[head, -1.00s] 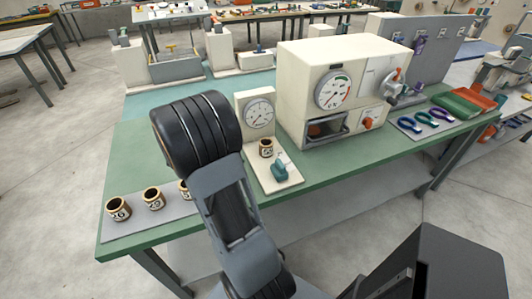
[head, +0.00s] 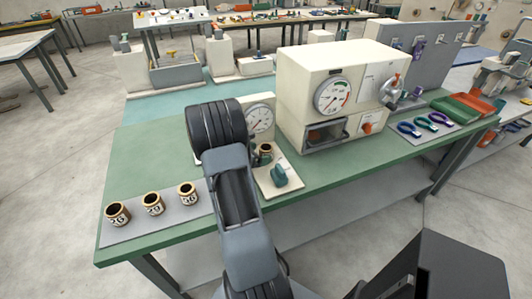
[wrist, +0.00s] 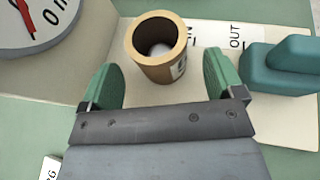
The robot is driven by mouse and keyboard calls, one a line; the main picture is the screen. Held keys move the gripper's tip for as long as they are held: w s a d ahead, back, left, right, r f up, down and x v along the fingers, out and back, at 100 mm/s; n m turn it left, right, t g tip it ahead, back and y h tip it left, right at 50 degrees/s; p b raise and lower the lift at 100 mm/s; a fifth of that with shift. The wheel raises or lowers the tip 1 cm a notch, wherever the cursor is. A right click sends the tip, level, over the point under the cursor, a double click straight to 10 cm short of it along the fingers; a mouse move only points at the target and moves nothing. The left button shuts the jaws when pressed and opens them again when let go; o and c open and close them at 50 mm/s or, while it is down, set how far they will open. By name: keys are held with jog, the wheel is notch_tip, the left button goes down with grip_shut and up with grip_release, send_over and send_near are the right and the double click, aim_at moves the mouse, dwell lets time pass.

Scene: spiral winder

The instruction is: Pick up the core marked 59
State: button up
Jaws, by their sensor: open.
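A tan, hollow core (wrist: 158,62) stands upright on a cream plate (wrist: 285,110); its label is turned aside and I cannot read its number. The same core (head: 265,149) shows in the head view beside my arm. My gripper (wrist: 161,78), with green finger pads, is open around the near side of this core, a finger on each side with gaps. Three more cores stand on a grey mat (head: 136,235) in the head view: a left one (head: 117,214), a middle one (head: 153,204) and a right one (head: 188,194). Their numbers are too small to read surely.
A teal block (wrist: 280,66) sits on the plate right of the core. A dial gauge (head: 260,117) stands behind it. A large cream machine (head: 335,85) is to the right. Colored looped tools (head: 426,124) lie farther right. The green table (head: 150,150) is bare at left.

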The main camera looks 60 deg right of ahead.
aim_at(260, 154)
jog(key=shift+x, duration=2)
jog(key=shift+a, duration=0.1)
jog(key=c, duration=1)
